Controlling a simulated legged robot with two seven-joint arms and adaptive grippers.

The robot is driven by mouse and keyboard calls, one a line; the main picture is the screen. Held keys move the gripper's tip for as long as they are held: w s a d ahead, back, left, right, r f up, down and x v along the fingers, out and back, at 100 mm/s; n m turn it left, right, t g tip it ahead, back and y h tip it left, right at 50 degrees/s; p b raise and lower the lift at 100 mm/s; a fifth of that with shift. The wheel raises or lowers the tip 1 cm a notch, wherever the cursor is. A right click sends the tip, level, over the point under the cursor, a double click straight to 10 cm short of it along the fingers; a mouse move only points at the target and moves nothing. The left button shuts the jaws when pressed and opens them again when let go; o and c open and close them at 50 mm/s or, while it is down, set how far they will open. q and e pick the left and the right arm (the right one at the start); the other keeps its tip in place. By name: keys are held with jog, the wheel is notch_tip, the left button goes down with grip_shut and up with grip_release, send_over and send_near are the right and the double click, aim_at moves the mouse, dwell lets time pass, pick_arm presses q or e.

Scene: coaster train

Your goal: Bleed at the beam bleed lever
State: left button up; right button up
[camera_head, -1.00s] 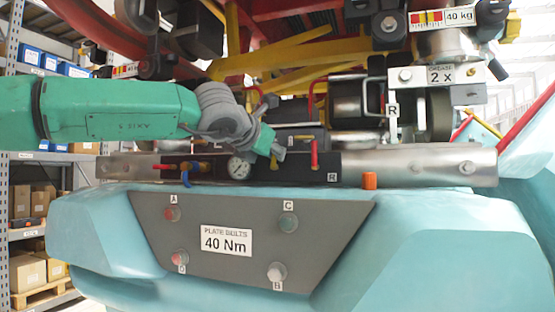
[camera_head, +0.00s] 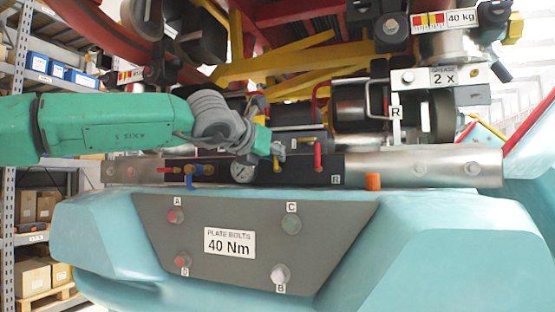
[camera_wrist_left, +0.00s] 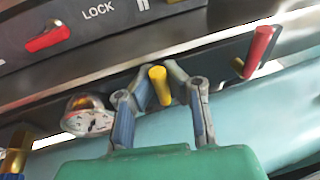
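The beam (camera_head: 420,167) is a grey metal bar across the coaster train's front, with a black valve block (camera_head: 300,170) on it. A yellow lever (camera_wrist_left: 158,86) stands on the block between a round gauge (camera_head: 241,172) and a red-handled lever (camera_head: 317,155). The gauge (camera_wrist_left: 88,122) and red lever (camera_wrist_left: 262,50) also flank it in the left wrist view. No label naming the bleed lever is readable. My left gripper (camera_wrist_left: 161,80) has its fingers drawn in around the yellow lever, one on each side; it also shows in the head view (camera_head: 278,154). My right gripper is out of view.
Another red lever (camera_head: 174,169) and a blue lever (camera_head: 189,178) sit left of the gauge. An orange cap (camera_head: 373,181) is at the right. Red and yellow frame bars (camera_head: 275,62) crowd above. A LOCK-marked panel with a red handle (camera_wrist_left: 48,38) shows in the left wrist view.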

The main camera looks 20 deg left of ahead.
pick_arm(q)
jog(key=o, duration=0.5)
jog(key=shift+s+r, duration=0.1)
jog(key=shift+r, duration=0.2)
jog(key=shift+o, duration=0.2)
jog(key=shift+s+a, duration=0.1)
jog(key=shift+s, duration=0.05)
jog(key=shift+a+f, duration=0.1)
jog(key=shift+f, duration=0.1)
jog(key=v, duration=1.2)
jog(key=shift+a, duration=0.1)
